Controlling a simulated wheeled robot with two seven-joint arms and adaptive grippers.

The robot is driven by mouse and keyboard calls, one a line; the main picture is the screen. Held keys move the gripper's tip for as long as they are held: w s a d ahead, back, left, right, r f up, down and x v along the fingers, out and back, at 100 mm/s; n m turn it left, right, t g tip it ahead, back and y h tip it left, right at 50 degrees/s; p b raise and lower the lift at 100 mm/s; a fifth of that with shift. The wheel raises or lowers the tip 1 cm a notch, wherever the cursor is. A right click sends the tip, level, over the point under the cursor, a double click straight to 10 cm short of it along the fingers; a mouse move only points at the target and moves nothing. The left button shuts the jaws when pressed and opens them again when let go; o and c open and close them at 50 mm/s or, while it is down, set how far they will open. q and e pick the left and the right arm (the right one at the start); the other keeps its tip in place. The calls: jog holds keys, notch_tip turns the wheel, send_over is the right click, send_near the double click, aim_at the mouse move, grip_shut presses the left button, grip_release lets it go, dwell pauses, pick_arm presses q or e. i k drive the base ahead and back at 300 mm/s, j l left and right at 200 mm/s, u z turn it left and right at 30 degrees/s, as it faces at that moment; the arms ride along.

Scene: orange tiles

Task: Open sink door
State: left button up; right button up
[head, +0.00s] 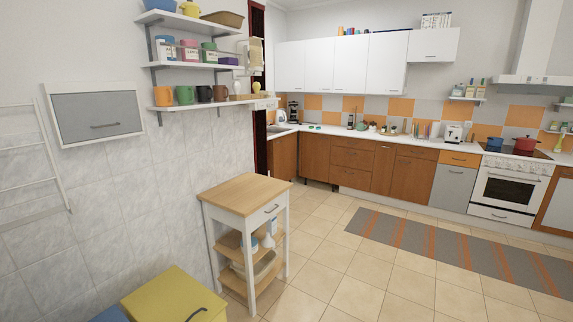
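Brown wooden cabinet doors run under the white counter (330,134) along the far wall. At the far left corner, a brown cabinet front (283,155) stands below a short stretch of counter and looks closed. A greyish patch on that corner counter may be a sink, but it is too small to tell. More brown doors (383,166) to the right also look closed. I cannot tell which door belongs to the sink. Neither of my grippers is in view.
A wooden-topped trolley (246,194) stands in front at centre left, beside the tiled wall. A yellow box (175,296) is at the bottom left. A striped rug (450,250) lies before the cabinets and white oven (497,188). The tiled floor (345,250) between is clear.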

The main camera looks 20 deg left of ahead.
aim_at(284, 148)
jog(key=i, duration=5.65)
jog(key=j+u, duration=0.05)
jog(key=j, duration=0.1)
